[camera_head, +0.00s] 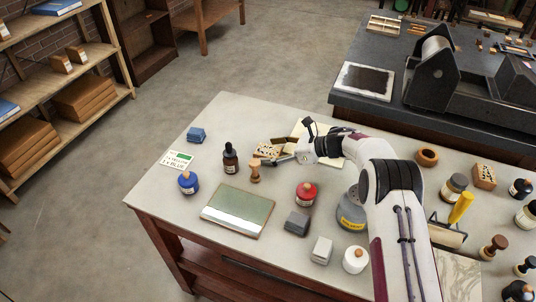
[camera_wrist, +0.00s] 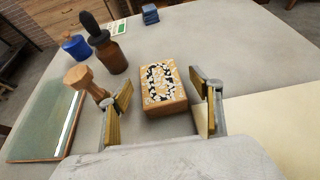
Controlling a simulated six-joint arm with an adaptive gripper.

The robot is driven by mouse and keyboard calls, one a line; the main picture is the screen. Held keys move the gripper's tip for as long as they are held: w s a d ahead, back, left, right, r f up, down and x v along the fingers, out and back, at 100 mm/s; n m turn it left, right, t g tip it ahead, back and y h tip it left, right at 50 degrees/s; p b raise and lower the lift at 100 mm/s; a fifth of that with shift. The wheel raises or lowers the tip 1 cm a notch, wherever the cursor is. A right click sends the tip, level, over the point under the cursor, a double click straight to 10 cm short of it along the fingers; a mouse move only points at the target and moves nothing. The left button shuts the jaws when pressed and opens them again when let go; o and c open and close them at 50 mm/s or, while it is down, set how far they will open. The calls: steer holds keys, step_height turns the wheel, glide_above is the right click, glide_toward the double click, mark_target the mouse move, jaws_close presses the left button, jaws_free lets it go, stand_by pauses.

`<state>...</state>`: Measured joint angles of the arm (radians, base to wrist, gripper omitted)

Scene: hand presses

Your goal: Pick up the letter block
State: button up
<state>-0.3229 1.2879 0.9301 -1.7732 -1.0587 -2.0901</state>
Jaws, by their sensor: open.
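The letter block (camera_wrist: 165,107) is a wooden block with a black, white and tan pattern on top. In the wrist view it sits on the pale table between the two fingers of my gripper (camera_wrist: 161,92), with a gap on each side. In the head view the block (camera_head: 267,150) lies near the table's middle, and my gripper (camera_head: 284,158) is right beside it, partly covering that area. My gripper is open and empty.
A wooden stamp (camera_head: 254,173), a dark dropper bottle (camera_head: 230,158) and a blue jar (camera_head: 188,182) stand left of the block. A green-grey pad (camera_head: 239,210) lies in front. A red jar (camera_head: 306,194) stands nearby. Cream paper (camera_wrist: 265,125) lies to the right.

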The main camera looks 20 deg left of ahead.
mark_target(272, 151)
stand_by(0.4)
steer(key=c, duration=1.3)
steer(key=shift+r, duration=0.1)
step_height(272, 151, up, 10)
stand_by(0.3)
